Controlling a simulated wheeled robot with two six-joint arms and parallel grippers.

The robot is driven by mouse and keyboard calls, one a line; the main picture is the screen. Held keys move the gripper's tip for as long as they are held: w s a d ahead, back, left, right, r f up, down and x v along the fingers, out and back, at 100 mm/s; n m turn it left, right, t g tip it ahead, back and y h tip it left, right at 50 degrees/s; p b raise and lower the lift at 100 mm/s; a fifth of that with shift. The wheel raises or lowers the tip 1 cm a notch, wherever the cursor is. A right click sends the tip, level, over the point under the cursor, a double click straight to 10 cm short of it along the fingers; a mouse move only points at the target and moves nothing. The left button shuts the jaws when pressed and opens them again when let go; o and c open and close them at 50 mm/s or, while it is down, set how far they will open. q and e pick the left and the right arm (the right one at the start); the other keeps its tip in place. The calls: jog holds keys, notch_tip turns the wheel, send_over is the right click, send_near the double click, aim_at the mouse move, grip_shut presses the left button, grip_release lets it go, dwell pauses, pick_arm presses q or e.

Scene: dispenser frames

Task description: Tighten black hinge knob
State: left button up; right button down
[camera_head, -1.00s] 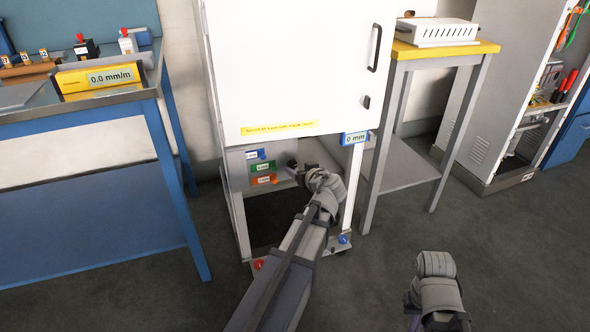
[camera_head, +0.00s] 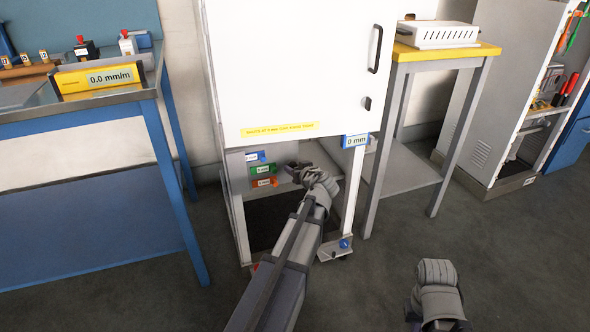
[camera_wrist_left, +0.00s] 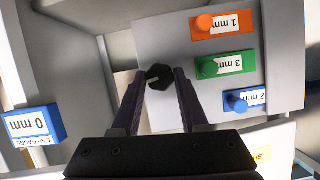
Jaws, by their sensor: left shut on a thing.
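The black hinge knob (camera_wrist_left: 158,76) is a small dark faceted knob between my left gripper's fingertips in the left wrist view. My left gripper (camera_wrist_left: 155,84) is shut on it. In the head view my left gripper (camera_head: 296,168) is inside the open lower bay of the white cabinet (camera_head: 285,70), below its door. The knob is too small and covered to make out there. My right arm shows at the lower right, but its gripper fingers are not visible.
Blue, green (camera_wrist_left: 225,65) and orange (camera_wrist_left: 222,24) labelled tabs sit on a panel beside the knob. A blue gauge reads 0 mm (camera_head: 355,140) at the cabinet's right edge. A blue workbench (camera_head: 150,105) stands left and a yellow-topped stand (camera_head: 445,50) right.

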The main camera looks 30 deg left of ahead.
pick_arm(q)
grip_shut()
jog(key=shift+w+d+f+m+g+y+b, duration=0.1)
jog(key=shift+f+m+g+y+b, duration=0.2)
jog(key=shift+m+y+b, duration=1.45)
jog(key=shift+w+d+f+m+g+y+b, duration=0.1)
jog(key=shift+m+g+y+b, duration=0.45)
jog(key=shift+m+b, duration=2.25)
jog(key=shift+f+m+g+y+b, duration=0.2)
jog(key=shift+m+y+b, duration=1.05)
jog(key=shift+m, duration=2)
jog(key=shift+r, duration=0.1)
